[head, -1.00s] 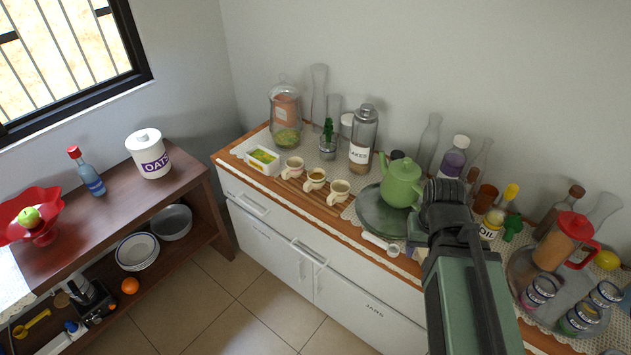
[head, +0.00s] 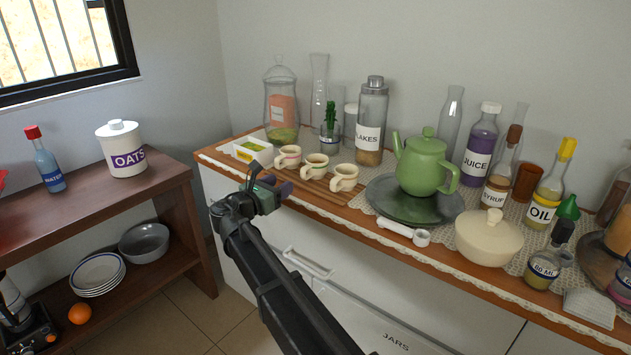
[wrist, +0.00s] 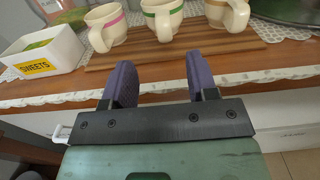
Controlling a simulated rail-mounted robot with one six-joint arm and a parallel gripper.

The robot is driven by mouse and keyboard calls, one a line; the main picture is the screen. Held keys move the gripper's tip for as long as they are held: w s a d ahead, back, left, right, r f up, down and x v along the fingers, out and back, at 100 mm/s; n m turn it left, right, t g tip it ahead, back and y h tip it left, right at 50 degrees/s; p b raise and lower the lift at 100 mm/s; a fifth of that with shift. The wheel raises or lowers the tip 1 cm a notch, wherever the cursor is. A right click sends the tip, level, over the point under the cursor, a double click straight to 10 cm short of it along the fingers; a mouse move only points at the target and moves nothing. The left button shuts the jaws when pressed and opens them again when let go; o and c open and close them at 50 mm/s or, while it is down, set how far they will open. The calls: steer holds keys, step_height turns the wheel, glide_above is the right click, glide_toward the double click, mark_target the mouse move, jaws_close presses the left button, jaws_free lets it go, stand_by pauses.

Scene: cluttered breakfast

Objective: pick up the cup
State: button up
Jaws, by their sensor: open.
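Three cream cups stand in a row on a slatted wooden board (wrist: 180,60) on the counter. The left cup has a pink band (head: 287,158), the middle one a green band (head: 314,166), and the right one a tan band (head: 344,178). They also show in the wrist view as the pink-banded cup (wrist: 106,26), the green-banded cup (wrist: 162,18) and the tan-banded cup (wrist: 228,14). My gripper (wrist: 158,75) is open and empty at the counter's front edge, short of the cups. In the head view my gripper (head: 277,184) is in front of the left cup.
A white sweets box (wrist: 40,50) stands left of the cups. A green teapot (head: 424,165) on a dark round tray (head: 385,202) stands to the right. Glass jars and a flakes jar (head: 371,120) stand behind. The floor before the counter is clear.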

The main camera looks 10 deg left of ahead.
mark_target(302, 171)
steer(key=x, duration=1)
steer(key=shift+w+d, duration=0.25)
steer(key=shift+d, duration=0.1)
jaws_close()
